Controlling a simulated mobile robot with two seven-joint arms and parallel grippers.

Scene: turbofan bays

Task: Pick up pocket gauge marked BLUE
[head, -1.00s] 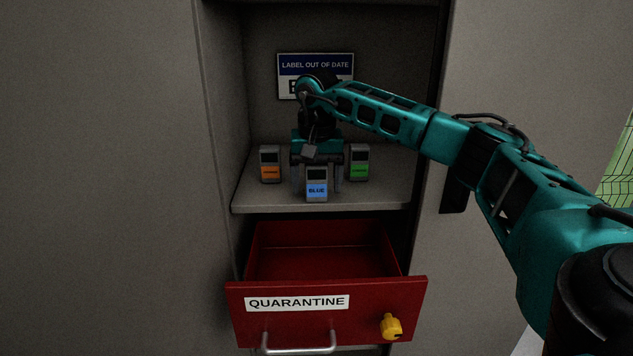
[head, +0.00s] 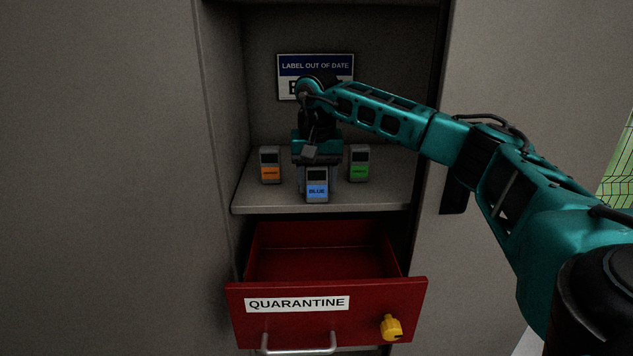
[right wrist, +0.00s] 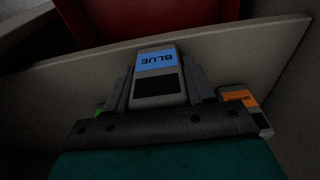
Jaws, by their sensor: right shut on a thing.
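The gauge marked BLUE (head: 317,190) stands upright near the front edge of the shelf, a grey box with a dark screen and a blue label. It also shows in the right wrist view (right wrist: 158,85), between the two fingers. My right gripper (head: 317,180) reaches down from behind it and is shut on its sides; the gauge still appears to rest on the shelf. In the right wrist view the gripper (right wrist: 160,92) has a finger against each side of the gauge. My left gripper is not in view.
An orange-labelled gauge (head: 270,165) stands to the left and a green-labelled gauge (head: 359,163) to the right on the shelf (head: 260,203). Below, a red QUARANTINE drawer (head: 380,300) stands open and empty where visible. A LABEL OUT OF DATE sign (head: 290,66) is on the back wall.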

